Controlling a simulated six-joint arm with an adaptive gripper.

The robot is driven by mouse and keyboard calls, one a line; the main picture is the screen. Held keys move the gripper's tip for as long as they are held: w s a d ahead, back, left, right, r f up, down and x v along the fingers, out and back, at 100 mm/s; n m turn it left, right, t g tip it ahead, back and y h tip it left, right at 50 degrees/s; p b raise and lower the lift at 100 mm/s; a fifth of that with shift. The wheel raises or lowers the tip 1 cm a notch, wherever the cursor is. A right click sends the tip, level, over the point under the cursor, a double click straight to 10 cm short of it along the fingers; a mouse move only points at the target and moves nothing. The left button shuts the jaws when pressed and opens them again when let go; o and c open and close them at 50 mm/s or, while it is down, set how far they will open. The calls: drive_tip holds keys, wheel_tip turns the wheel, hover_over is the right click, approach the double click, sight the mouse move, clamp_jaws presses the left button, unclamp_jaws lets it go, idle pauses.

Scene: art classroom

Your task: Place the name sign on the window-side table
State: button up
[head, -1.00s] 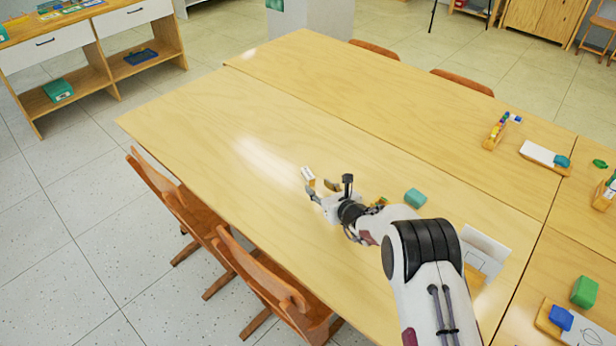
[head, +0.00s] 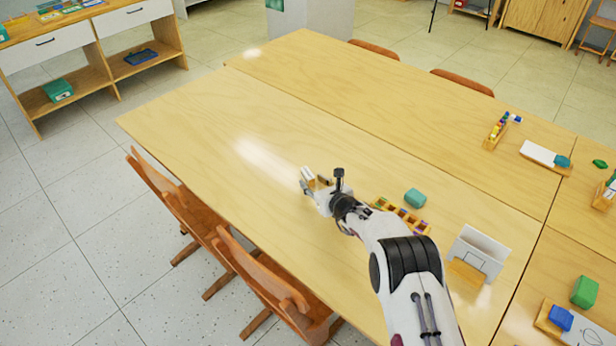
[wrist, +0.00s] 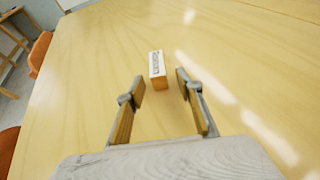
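The name sign (wrist: 157,66) is a small wooden block with a white face and dark lettering, lying on the light wood table (wrist: 100,60). In the head view the sign (head: 307,173) shows as a small pale piece at my fingertips. My gripper (wrist: 160,84) is open and empty, low over the table. In the wrist view the sign lies just ahead of the gap between the two fingers, roughly in line with it. In the head view my gripper (head: 315,183) partly covers the area by the sign. I see no clear contact.
A teal block (head: 415,197), a wooden tray of coloured pieces (head: 384,204) and a white holder with a wooden front (head: 480,250) stand to the right. Chairs (head: 265,285) line the near edge. The table's left part is bare. A second table (head: 340,85) adjoins behind.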

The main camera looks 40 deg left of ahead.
idle(0.4)
clamp_jaws()
drive_tip(key=shift+r, duration=0.1)
wheel_tip(320, 180, up, 10)
idle(0.9)
drive_tip(key=shift+a, duration=0.1)
idle(1.0)
